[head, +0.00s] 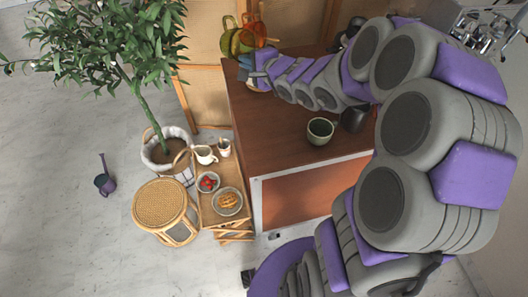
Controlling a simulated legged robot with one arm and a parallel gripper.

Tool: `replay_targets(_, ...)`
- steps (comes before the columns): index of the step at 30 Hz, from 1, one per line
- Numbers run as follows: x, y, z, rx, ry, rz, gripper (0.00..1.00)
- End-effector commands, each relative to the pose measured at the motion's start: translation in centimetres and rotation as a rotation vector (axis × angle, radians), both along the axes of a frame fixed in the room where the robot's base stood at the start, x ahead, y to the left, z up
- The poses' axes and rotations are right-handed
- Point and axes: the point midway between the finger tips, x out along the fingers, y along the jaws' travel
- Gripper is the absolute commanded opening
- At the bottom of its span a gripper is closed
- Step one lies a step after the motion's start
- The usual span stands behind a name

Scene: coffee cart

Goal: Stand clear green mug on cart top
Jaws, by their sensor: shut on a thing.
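My arm reaches across the cart top (262,130) to its far left corner. My gripper (257,62) is there, small and partly hidden by its own links, shut at the clear green mug (243,42). The exact finger contact is too small to see. The mug is yellow-green and see-through, next to a clear orange mug (260,34) and another green piece (228,36). I cannot tell whether the mug hangs or touches anything below. The brown wooden cart top is bare at its left middle.
A dark green cup (320,131) and a dark pitcher (353,118) stand on the cart top near the front. A low wooden stand with a pastry plate (227,202) and a red fruit bowl (208,182), a rattan stool (160,204) and a potted tree (158,152) are at left.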

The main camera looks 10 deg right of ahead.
Motion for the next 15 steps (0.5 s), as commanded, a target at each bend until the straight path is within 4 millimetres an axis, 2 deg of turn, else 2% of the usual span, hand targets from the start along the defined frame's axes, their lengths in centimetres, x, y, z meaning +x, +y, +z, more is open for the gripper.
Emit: replay_targets(15, -1.6, 2.9, -1.5, -0.063, 0.07, 0.193, 0.0)
